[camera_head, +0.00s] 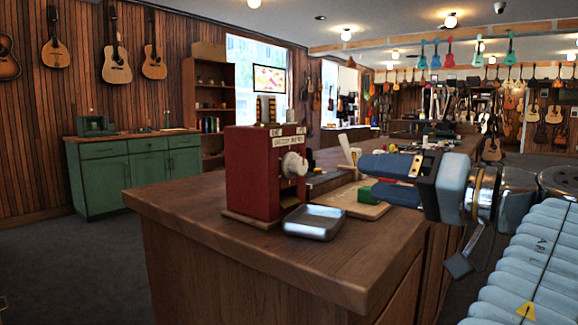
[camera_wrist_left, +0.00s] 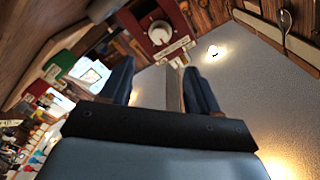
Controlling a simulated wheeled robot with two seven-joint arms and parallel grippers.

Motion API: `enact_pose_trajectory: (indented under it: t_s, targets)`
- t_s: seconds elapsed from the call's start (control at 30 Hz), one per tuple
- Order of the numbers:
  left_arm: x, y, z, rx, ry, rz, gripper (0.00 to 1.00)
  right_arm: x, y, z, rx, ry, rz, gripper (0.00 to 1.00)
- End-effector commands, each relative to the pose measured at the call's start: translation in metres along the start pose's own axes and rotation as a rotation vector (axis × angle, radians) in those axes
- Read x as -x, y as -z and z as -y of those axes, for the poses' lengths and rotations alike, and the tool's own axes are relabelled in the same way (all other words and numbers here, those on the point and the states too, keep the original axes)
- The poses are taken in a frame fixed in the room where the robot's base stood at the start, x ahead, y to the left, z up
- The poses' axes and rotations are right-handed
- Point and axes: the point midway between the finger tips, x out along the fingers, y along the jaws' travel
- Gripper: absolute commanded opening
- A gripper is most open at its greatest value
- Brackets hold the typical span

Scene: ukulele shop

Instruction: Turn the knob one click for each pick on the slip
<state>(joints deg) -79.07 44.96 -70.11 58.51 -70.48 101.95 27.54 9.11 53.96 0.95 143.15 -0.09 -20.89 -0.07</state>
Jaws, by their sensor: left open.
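The white round knob (camera_head: 293,164) is on the front of a red dispenser box (camera_head: 250,172) that stands upright on the wooden counter. The wrist view also shows the knob (camera_wrist_left: 160,33) beyond my fingers, with a pale label on the red face. A shallow metal tray (camera_head: 314,222) lies at the box's foot. My left gripper (camera_head: 362,178) is open and empty, to the right of the knob and apart from it. Its two blue fingers also show in the wrist view (camera_wrist_left: 160,68). I cannot make out a slip or picks. My right gripper is not in view.
A light wooden board (camera_head: 352,207) with a green object (camera_head: 364,194) lies on the counter (camera_head: 200,205) near my fingers. More small items stand farther back. The counter's front left is clear. A green cabinet (camera_head: 130,172) stands by the left wall.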

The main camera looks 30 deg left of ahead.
Motion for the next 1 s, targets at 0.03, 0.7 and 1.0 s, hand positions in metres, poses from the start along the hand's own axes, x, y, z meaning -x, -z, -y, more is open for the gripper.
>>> enact_pose_trajectory:
  t_s: [0.03, 0.7, 1.0]
  targets:
    - [-0.005, -0.001, 0.000, -0.001, 0.000, 0.002, 0.61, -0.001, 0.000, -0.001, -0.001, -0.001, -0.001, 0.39]
    - [-0.129, 0.000, -0.001, -0.003, 0.000, 0.000, 0.61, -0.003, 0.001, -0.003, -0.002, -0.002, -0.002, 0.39]
    - [-0.135, 0.000, -0.001, -0.002, -0.001, -0.001, 0.61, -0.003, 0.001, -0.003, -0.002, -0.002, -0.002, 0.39]
